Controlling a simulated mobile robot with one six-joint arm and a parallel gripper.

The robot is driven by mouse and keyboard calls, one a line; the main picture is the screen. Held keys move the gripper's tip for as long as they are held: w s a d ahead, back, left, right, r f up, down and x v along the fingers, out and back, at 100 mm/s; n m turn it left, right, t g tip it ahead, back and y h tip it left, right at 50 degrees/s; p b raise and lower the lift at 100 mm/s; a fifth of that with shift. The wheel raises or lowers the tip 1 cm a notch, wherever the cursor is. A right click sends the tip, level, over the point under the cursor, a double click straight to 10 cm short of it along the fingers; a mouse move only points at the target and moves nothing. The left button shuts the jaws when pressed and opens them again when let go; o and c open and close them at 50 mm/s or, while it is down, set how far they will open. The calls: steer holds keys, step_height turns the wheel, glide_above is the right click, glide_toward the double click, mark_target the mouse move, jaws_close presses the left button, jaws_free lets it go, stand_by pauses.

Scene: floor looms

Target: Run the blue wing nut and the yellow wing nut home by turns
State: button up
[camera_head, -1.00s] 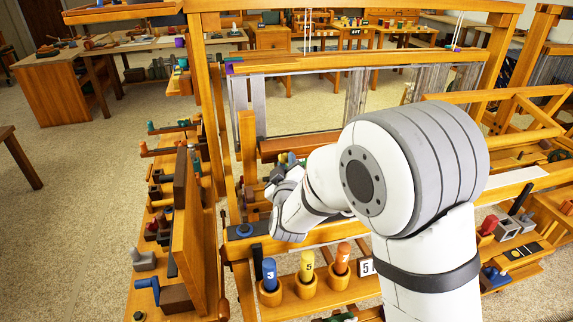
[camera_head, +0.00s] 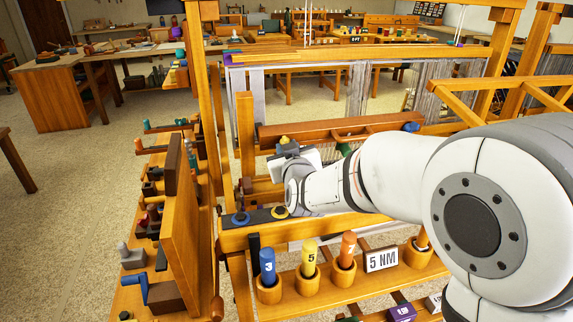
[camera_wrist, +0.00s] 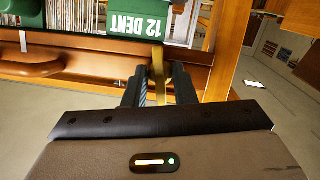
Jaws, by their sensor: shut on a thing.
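My gripper (camera_head: 287,150) is at the left end of the wooden beam on the loom. In the wrist view its two dark fingers (camera_wrist: 157,84) stand on either side of a narrow yellow piece, which looks like the yellow wing nut (camera_wrist: 158,66), and are shut on it. In the head view the yellow wing nut (camera_head: 284,140) shows just above the gripper; its lower part is hidden. A blue piece at the beam's right end, apparently the blue wing nut (camera_head: 412,127), is away from my gripper. The beam (camera_head: 345,128) lies between the two.
A green block marked "12 DENT" (camera_wrist: 150,27) is close beyond the fingers. Blue (camera_head: 240,219) and yellow (camera_head: 280,212) rings lie on a dark strip at the front rail. Handles numbered 3 (camera_head: 268,265), 5 (camera_head: 309,258) and 7 (camera_head: 347,250) stand in wooden cups beside a "5 NM" card (camera_head: 381,260).

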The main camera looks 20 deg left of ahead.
steer(key=shift+w+d+f+m+g+y+b, duration=0.1)
steer(key=shift+m+g+y+b, duration=0.4)
steer(key=shift+m+y, duration=1.35)
steer(key=shift+d+f+m+g+y+b, duration=0.15)
steer(key=shift+m+y+b, duration=0.5)
steer(key=shift+m, duration=2.3)
steer(key=shift+w+a+f+m+g+y+b, duration=0.1)
steer(key=shift+m+g+y+b, duration=0.25)
steer(key=shift+m+y+b, duration=1.35)
steer(key=shift+r+m+h+p, duration=0.1)
steer(key=shift+m+h+p, duration=0.3)
steer(key=shift+m+p, duration=0.55)
steer(key=o, duration=0.7)
steer(key=shift+c, duration=0.2)
